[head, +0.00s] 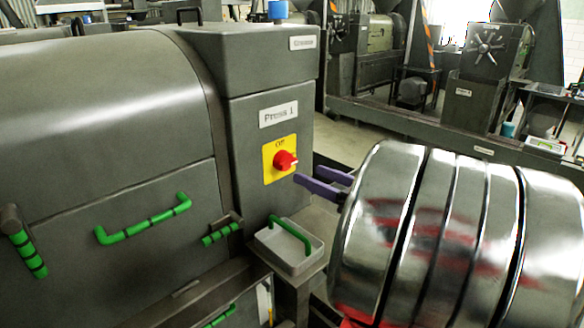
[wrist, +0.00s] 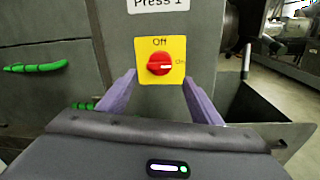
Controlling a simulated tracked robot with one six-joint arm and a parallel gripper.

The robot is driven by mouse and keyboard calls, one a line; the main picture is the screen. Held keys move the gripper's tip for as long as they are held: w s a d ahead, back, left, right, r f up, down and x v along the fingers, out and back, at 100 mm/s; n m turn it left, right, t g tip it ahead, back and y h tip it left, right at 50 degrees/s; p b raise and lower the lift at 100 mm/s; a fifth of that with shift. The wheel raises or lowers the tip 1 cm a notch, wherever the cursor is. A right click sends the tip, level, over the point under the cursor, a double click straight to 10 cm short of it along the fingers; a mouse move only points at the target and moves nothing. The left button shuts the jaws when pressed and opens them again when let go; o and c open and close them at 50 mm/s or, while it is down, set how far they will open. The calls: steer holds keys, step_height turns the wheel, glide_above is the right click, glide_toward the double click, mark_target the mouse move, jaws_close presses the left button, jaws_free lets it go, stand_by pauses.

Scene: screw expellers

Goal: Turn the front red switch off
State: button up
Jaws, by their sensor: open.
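The red rotary switch (head: 284,160) sits on a yellow plate (head: 270,174) on the grey cabinet face under the "Press 1" label. In the wrist view the red switch (wrist: 159,64) is centred ahead. Its white mark lies level and points right at "On"; "Off" is printed above it. My gripper (head: 308,175) has two purple fingers, open and empty, just in front of the switch and slightly below it. In the wrist view my gripper (wrist: 159,78) has one finger on each side of the plate, with no visible contact on the knob.
A pale tray (head: 275,255) with a green handle (head: 290,233) juts out below the switch. Green handles (head: 145,222) stick out from the press body (head: 110,120) at left. Open floor (head: 350,135) lies behind the cabinet, with other machines (head: 480,100) beyond.

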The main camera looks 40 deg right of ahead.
mark_target(291, 166)
steer(key=shift+w+a, duration=0.2)
steer(key=shift+w, duration=1.7)
steer(key=shift+w+a, duration=0.2)
steer(key=shift+w, duration=1.7)
steer(key=shift+c, duration=0.7)
steer(key=c, duration=0.7)
steer(key=shift+a, duration=0.25)
steer(key=shift+c, duration=0.7)
steer(key=shift+d, duration=0.25)
